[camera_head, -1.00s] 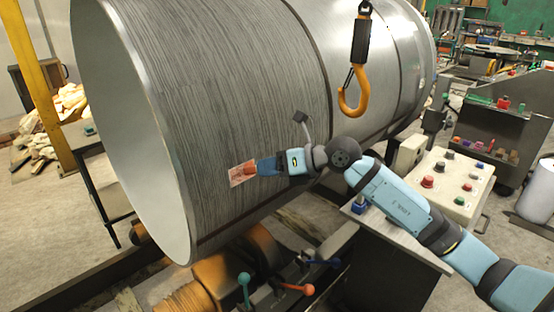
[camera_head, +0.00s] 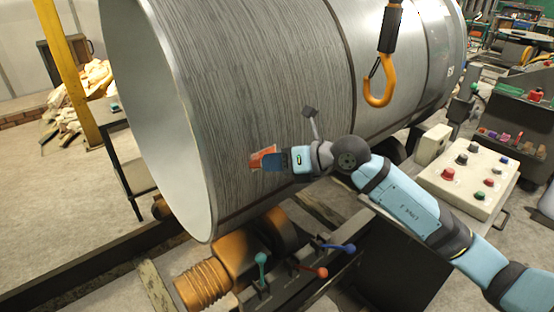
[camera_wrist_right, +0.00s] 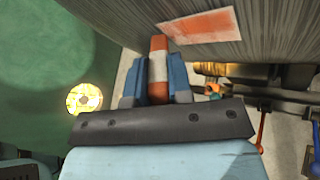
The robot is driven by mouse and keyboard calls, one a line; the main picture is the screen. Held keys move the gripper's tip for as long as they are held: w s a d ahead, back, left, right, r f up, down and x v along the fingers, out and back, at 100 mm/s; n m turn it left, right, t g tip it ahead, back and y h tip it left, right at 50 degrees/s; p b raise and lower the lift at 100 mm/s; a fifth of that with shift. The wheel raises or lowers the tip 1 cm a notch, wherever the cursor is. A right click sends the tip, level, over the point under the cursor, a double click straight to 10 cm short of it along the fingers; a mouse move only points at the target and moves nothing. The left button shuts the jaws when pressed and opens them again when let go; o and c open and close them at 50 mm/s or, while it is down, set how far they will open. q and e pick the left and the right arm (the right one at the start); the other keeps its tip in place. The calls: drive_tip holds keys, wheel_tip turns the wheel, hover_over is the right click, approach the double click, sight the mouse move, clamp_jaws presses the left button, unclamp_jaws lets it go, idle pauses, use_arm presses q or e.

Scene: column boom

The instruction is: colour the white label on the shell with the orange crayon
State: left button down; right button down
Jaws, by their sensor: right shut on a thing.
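The shell is a big grey metal cylinder (camera_head: 270,80) lying on its side. Its label (camera_head: 256,157) is a small patch on the lower near side, now mostly orange-red with paler edges. In the right wrist view the label (camera_wrist_right: 205,32) shows streaky orange colour with a thin pale border. My right gripper (camera_head: 274,161) is at the label's right edge, partly covering it. It is shut on the orange crayon (camera_wrist_right: 158,72), which has a pale band and points at the shell. The crayon tip is close to the label's left end in the wrist view; I cannot tell whether it touches. My left gripper is not in view.
An orange hook (camera_head: 379,82) hangs in front of the shell, above and right of my right arm. A control box with buttons (camera_head: 468,176) stands at right. Coloured levers (camera_head: 322,272) and an orange-brown roller (camera_head: 205,285) lie below the shell.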

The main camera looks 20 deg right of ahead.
drive_tip(key=shift+s+d+r, duration=0.1)
drive_tip(key=shift+s+d, duration=0.25)
drive_tip(key=shift+s, duration=0.6)
drive_tip(key=shift+s+d+r, duration=0.1)
drive_tip(key=shift+s+d, duration=0.2)
drive_tip(key=shift+s, duration=0.6)
drive_tip(key=shift+s+d+r, duration=0.1)
drive_tip(key=shift+s+d, duration=0.25)
drive_tip(key=shift+s, duration=0.6)
drive_tip(key=shift+f, duration=0.1)
drive_tip(key=s, duration=0.1)
drive_tip(key=s+d, duration=0.1)
drive_tip(key=shift+s, duration=0.4)
